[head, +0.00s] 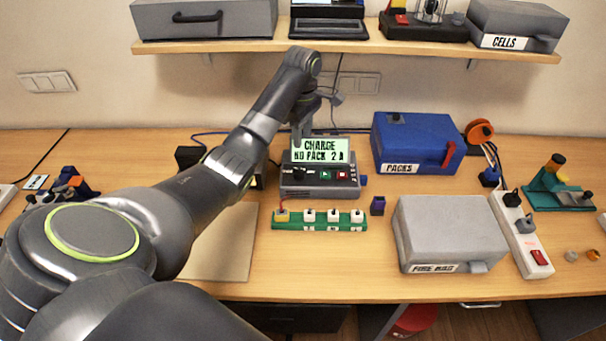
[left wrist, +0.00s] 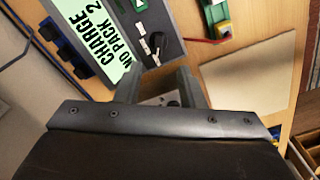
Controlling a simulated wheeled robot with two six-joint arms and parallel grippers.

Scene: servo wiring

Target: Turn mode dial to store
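The charger (head: 320,189) is a grey box on the table, with a lit green display (head: 320,150) reading CHARGE, NO PACK and 2 A. The display also shows in the left wrist view (left wrist: 95,40). The mode dial (head: 299,170) seems to be the dark knob with white marks at the left of the charger's front panel; its exact pointing is too small to tell. My left gripper (head: 304,132) hangs over the charger's left side, just above the dial. In the left wrist view its two fingers (left wrist: 162,74) are apart with nothing seen between them. My right gripper is not in view.
A green strip with white blocks (head: 320,220) lies in front of the charger. A blue PACKS box (head: 415,140) and a grey FIRE BAG box (head: 450,230) stand to the right. A beige mat (head: 222,255) lies under my left arm. A shelf (head: 345,46) runs above.

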